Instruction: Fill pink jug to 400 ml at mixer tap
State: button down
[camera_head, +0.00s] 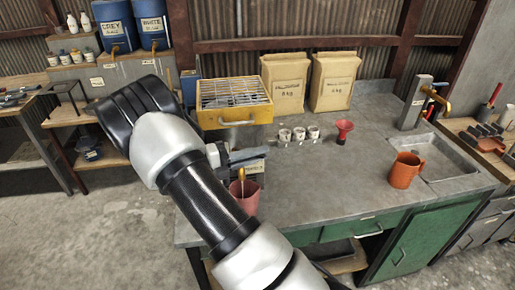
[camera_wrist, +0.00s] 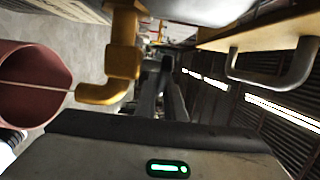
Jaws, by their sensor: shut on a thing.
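The pink jug (camera_head: 245,198) stands upright below the brass mixer tap (camera_head: 242,175) at the bench's left end. In the wrist view, turned sideways, the jug (camera_wrist: 35,88) is at the left and the yellow tap (camera_wrist: 123,62) is beside it. A thin pale stream runs from the spout into the jug. The level and any marks in the jug cannot be read. My gripper (camera_head: 232,157) is at the tap, above the jug. Its dark fingers (camera_wrist: 166,80) are shut on what appears to be the tap's lever, mostly hidden.
A yellow-framed grate box (camera_head: 237,117) with a front handle stands just behind. An orange jug (camera_head: 404,171) stands near the sink (camera_head: 440,160). The bench middle is clear.

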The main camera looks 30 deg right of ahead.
jog(key=shift+s+a+m+g+y, duration=0.15)
jog(key=shift+s+a+m+g, duration=0.1)
jog(key=shift+m+g, duration=0.45)
jog(key=shift+s+a+m+g+y, duration=0.15)
jog(key=shift+a+m+g, duration=0.2)
jog(key=shift+g, duration=0.65)
jog(key=shift+d, duration=0.1)
jog(key=c, duration=1.8)
grip_release()
jog(key=shift+c, duration=0.2)
jog(key=b+v, duration=0.2)
jog(key=v, duration=1.5)
jog(key=shift+w+a, duration=0.15)
jog(key=shift+a, duration=0.05)
